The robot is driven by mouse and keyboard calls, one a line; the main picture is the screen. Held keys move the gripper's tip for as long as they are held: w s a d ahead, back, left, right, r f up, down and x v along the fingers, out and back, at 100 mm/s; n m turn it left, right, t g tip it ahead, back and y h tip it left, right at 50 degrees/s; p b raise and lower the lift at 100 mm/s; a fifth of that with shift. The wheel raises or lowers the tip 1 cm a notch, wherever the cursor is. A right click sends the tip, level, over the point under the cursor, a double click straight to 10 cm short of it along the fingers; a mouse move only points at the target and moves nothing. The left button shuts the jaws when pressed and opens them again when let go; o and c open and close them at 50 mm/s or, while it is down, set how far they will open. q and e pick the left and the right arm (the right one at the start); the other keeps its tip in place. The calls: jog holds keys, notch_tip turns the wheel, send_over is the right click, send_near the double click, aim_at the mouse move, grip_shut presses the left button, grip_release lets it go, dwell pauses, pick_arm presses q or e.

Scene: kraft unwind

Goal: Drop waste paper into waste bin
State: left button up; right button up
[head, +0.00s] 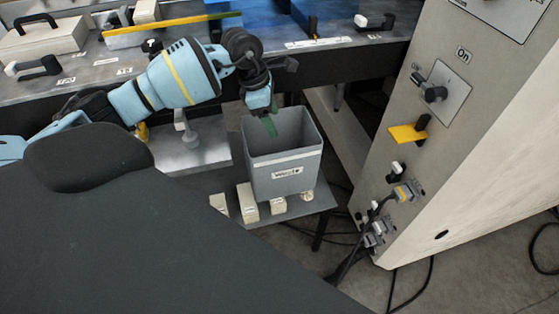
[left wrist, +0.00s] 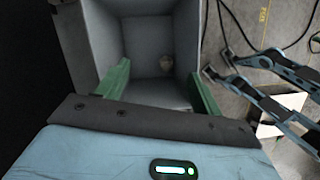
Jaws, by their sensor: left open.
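The grey waste bin (head: 287,187) stands upright with its open top facing up and a white label on its front. In the left wrist view I look down into the bin (left wrist: 118,40). My left gripper (head: 270,126) is over the bin's mouth, pointing down. Its two green fingers are spread wide with nothing between them in the left wrist view (left wrist: 158,72). My right gripper is not in view.
The bin stands on a low platform (head: 300,208) with small pale blocks at its front. A tall grey control cabinet (head: 405,185) with knobs and plugs is on the right. A long workbench (head: 90,75) runs behind. Black cables lie on the floor.

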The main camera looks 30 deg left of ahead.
pick_arm(q)
jog(key=s+d+r, duration=0.1)
jog(key=s+d, duration=0.6)
jog(key=s, duration=0.4)
jog(key=shift+b, duration=0.3)
jog(key=shift+r, duration=0.1)
